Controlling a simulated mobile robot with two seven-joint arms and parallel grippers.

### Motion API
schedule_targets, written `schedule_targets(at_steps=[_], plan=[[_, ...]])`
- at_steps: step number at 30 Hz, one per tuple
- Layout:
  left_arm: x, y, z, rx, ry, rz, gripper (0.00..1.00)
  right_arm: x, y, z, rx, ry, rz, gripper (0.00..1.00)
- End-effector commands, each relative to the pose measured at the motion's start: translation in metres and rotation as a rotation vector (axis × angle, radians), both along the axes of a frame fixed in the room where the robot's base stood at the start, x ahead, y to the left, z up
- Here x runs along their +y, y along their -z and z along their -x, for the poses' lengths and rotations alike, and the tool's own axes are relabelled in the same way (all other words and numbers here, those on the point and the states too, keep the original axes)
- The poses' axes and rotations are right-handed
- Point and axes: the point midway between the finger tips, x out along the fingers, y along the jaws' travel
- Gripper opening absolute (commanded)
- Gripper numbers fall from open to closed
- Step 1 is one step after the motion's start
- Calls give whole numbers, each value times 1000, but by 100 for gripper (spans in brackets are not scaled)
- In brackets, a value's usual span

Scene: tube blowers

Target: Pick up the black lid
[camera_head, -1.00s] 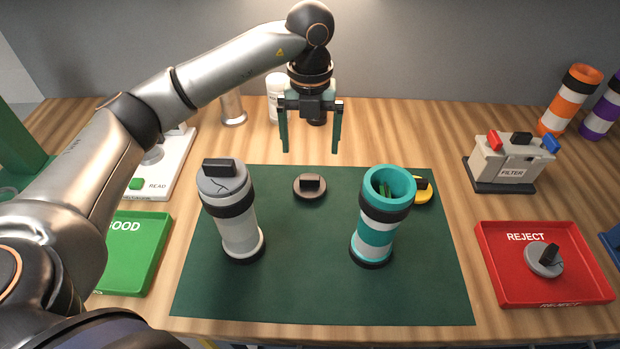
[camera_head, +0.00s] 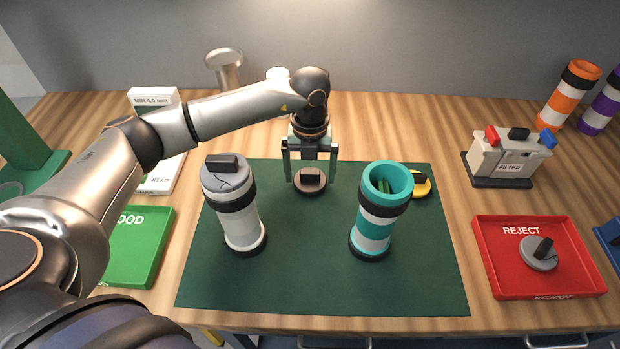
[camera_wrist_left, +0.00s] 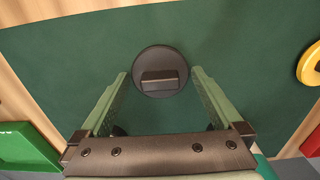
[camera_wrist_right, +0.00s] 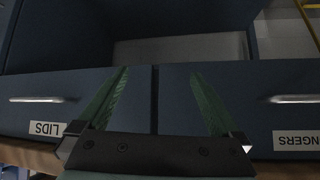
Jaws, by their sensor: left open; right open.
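The black lid (camera_head: 311,182) is a dark round disc with a block-shaped knob. It lies on the green mat (camera_head: 300,290) between the two tubes, near the mat's back edge. It also shows in the left wrist view (camera_wrist_left: 160,59). My left gripper (camera_head: 311,182) is open and points down at the lid, with its fingers to either side of the knob in the head view. In the left wrist view the lid lies just ahead of and between the fingertips (camera_wrist_left: 160,75), with nothing held. My right gripper (camera_wrist_right: 158,75) is open and empty, facing blue drawer fronts.
A white-grey tube (camera_head: 238,220) with a grey lid stands left of the black lid. An open teal-white tube (camera_head: 375,235) stands right. A yellow lid (camera_head: 424,186) lies behind the teal tube. A red reject tray (camera_head: 490,270) and a filter box (camera_head: 507,155) are further right.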

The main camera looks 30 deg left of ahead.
Motion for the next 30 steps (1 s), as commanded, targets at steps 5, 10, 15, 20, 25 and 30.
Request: schedule_targets(at_steps=[5,10,15,20,25,30], plan=[[0,0,0,0,0,0,85,0,0,0,0,0,0,100],[0,-1,0,0,0,1,66,0,0,0,-1,-1,1,100],[0,-1,0,-1,0,0,47,0,0,-1,-1,-1,1,100],[0,-1,0,-1,0,0,36,0,0,-1,-1,-1,1,100],[0,-2,-1,-1,0,0,36,0,0,-1,-2,-1,0,100],[0,-22,-2,-6,0,1,36,0,2,-1,-2,-1,0,100]])
